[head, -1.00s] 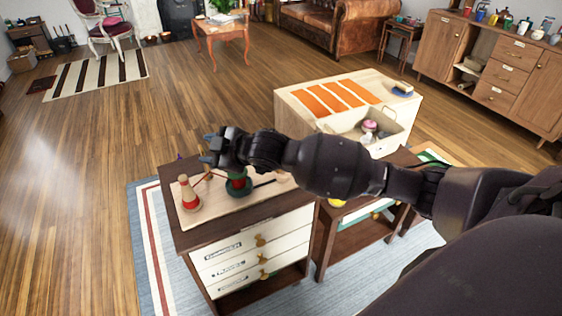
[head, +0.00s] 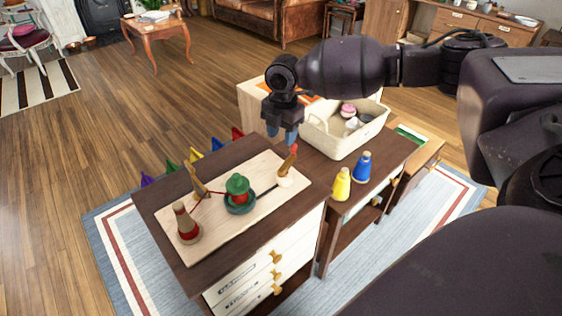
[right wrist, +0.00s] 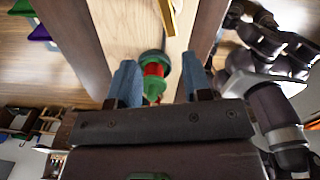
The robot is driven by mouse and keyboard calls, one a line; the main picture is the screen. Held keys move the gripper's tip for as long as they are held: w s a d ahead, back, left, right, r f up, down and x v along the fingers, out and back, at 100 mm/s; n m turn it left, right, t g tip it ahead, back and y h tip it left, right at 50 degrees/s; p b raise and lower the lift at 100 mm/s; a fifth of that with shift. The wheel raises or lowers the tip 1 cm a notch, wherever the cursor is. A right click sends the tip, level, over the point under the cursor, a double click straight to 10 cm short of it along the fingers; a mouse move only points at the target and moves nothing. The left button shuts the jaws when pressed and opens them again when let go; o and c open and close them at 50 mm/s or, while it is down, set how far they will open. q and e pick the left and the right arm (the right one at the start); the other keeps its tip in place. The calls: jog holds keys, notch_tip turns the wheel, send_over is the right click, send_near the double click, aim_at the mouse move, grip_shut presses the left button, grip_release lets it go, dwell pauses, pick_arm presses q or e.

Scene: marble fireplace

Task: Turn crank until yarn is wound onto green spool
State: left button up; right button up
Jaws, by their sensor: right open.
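A pale wooden board (head: 205,232) lies on the dark cabinet top. On it stand a red yarn cone (head: 186,222) at left, a wooden yarn guide (head: 198,182) and a green spool (head: 238,187) with red yarn around its middle. A red strand runs from the cone past the guide towards the spool. The crank, with an upright wooden handle (head: 290,163), stands at the board's right. My right gripper (head: 282,134) is open and empty, fingers down, above and behind the crank handle. In the right wrist view the green spool (right wrist: 155,82) shows between the fingers. My left gripper is out of view.
Yellow (head: 342,184) and blue (head: 362,167) spools stand on the cabinet to the right. A cream basket (head: 340,142) with items stands behind them, close to my right gripper.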

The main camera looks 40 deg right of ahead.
aim_at(285, 165)
jog(key=shift+n, duration=0.6)
jog(key=f, duration=0.3)
jog(key=f+b, duration=0.1)
jog(key=f, duration=0.2)
jog(key=s+f+b, duration=0.1)
jog(key=f, duration=0.2)
jog(key=shift+d+f, duration=0.1)
jog(key=shift+d, duration=0.1)
jog(key=shift+f, duration=0.75)
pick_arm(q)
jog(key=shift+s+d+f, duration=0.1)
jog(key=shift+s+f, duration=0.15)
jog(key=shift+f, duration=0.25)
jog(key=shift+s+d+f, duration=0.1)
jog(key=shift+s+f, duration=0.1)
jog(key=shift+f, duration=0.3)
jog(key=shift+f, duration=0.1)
pick_arm(e)
jog(key=shift+c, duration=0.4)
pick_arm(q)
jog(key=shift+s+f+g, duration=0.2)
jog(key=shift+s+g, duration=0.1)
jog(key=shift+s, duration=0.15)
pick_arm(e)
grip_shut()
